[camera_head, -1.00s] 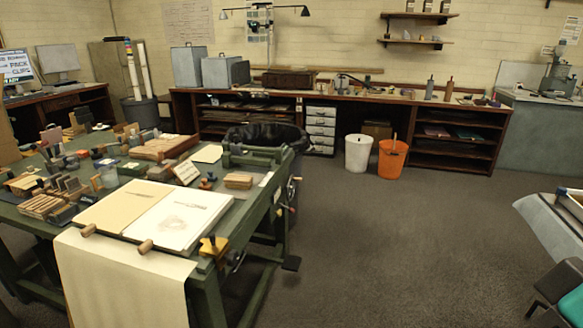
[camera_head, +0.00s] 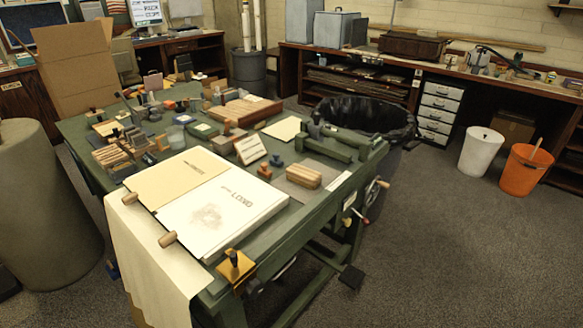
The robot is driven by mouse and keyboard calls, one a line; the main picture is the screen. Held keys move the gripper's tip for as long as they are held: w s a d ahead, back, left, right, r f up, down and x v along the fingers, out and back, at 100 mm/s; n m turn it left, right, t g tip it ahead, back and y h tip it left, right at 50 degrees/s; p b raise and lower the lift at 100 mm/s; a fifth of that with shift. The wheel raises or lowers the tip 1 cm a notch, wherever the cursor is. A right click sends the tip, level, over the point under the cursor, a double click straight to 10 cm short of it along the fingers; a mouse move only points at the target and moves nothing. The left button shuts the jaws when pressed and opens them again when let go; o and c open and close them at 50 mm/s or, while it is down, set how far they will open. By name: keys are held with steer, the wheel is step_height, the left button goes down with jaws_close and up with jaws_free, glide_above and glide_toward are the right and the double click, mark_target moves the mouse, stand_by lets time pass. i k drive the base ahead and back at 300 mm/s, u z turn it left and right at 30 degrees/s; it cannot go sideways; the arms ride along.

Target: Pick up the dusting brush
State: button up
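I cannot make out a dusting brush for certain in the head view. Several small tools and wood-handled stamps (camera_head: 112,158) crowd the left part of the green worktable (camera_head: 330,215), too small to tell apart. A wooden handle (camera_head: 535,148) sticks up from the orange bucket (camera_head: 522,172); what it belongs to is hidden inside. My gripper is not in view.
Papers (camera_head: 222,212) lie at the table's front, with a cloth (camera_head: 158,262) hanging over the edge. A black-lined bin (camera_head: 362,118) stands behind the table and a white bin (camera_head: 481,152) at right. A grey cylinder (camera_head: 45,215) stands left. Floor (camera_head: 460,260) at right is clear.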

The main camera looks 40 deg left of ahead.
mark_target(307, 177)
steer(key=u, duration=0.6)
steer(key=i, duration=0.75)
steer(key=u, duration=1.25)
steer(key=i, duration=0.4)
steer(key=u, duration=0.35)
